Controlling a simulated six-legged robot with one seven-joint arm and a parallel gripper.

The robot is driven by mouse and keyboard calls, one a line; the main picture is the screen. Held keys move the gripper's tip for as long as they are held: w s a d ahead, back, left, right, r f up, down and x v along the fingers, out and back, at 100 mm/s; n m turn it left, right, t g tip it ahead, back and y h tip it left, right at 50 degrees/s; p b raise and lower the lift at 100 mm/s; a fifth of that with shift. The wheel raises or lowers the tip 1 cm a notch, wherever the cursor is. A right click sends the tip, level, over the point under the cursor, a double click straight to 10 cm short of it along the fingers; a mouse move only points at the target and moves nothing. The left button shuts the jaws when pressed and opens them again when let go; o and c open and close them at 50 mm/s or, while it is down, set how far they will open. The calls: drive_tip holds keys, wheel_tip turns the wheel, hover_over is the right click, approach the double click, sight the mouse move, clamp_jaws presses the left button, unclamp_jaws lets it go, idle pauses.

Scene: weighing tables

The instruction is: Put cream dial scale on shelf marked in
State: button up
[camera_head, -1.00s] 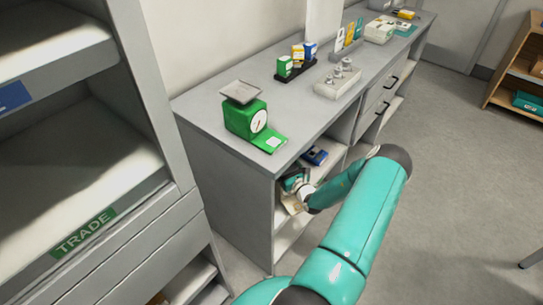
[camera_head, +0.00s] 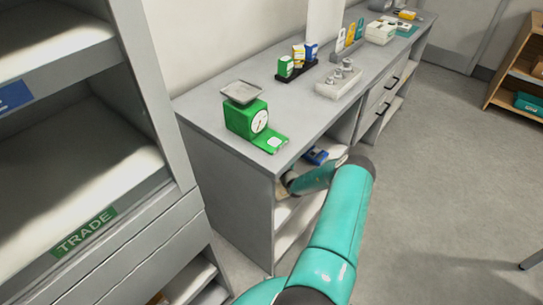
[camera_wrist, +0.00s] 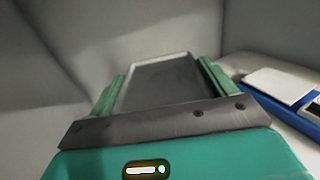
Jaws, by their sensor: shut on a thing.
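My gripper (camera_wrist: 162,70) shows in the wrist view with its two green fingers either side of a thing with a dark grey pan and pale rim. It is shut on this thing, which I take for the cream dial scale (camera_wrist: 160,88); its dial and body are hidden. In the head view my arm reaches into the open shelf under the grey counter, and its end is mostly hidden there. A small tan patch beside it may be part of the scale. No label reading "in" is legible; a blue label (camera_head: 14,96) at far left is cut off.
A blue scale with a white pan (camera_wrist: 285,84) stands close right of my gripper. A green dial scale (camera_head: 246,117) stands on the counter (camera_head: 205,100) above. A rack with a green TRADE label (camera_head: 84,232) stands at left. Open floor lies right.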

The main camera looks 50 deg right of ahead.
idle(0.3)
drive_tip(key=o, duration=1.9)
drive_tip(key=shift+f, duration=0.1)
drive_tip(key=shift+o, duration=0.2)
drive_tip(key=shift+r, duration=0.2)
drive_tip(key=v, duration=1.2)
drive_tip(key=shift+s, duration=0.1)
